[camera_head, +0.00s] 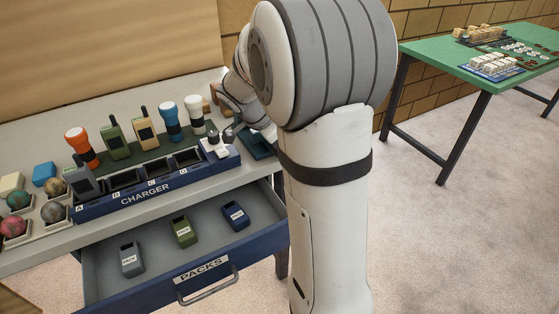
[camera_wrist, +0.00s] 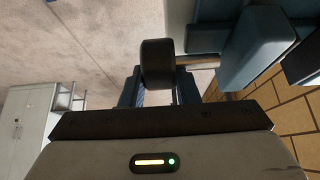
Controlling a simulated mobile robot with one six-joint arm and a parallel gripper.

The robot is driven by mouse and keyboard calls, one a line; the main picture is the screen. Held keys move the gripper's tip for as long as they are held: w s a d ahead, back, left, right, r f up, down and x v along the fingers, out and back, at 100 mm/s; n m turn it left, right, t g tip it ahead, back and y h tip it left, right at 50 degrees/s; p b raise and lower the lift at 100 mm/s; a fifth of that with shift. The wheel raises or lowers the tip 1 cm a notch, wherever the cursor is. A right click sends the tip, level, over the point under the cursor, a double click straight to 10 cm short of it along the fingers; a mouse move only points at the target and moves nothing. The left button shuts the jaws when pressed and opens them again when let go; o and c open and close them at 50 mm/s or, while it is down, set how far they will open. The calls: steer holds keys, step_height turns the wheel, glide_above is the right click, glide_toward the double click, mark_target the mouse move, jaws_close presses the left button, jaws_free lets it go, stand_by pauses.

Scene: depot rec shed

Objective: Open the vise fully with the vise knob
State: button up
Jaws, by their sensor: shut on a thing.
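The vise knob (camera_wrist: 157,64) is a black cylinder on a bare metal shaft in the wrist view. The shaft runs right into the blue vise (camera_wrist: 262,42), of which only part shows. My gripper (camera_wrist: 158,88) is shut on the knob, with a finger on either side of it. How far the jaws of the vise stand open cannot be told. In the head view the vise (camera_head: 260,144) is at the bench's right end, partly hidden by my arm.
Left of the vise stands a blue charger (camera_head: 150,188) with radios and torches behind it. Below, an open drawer (camera_head: 202,270) holds three packs and sticks out in front. A green table (camera_head: 490,65) stands at the far right, with clear floor before it.

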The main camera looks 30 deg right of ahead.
steer(key=h+b, duration=0.1)
steer(key=b, duration=0.3)
steer(key=h+b, duration=0.2)
steer(key=b, duration=0.3)
steer(key=a+f+h+b, duration=0.1)
steer(key=h+b, duration=0.1)
steer(key=b, duration=0.2)
steer(key=h+b, duration=0.2)
steer(key=b, duration=0.2)
steer(key=shift+a+r, duration=0.1)
steer(key=shift+r, duration=0.1)
steer(key=shift+b, duration=0.3)
steer(key=shift+r+h, duration=0.25)
steer(key=shift+h, duration=0.15)
steer(key=o, duration=1)
steer(key=shift+f, duration=0.1)
steer(key=shift+p+v, duration=0.4)
steer(key=shift+v, duration=3.5)
steer(key=shift+s, duration=0.15)
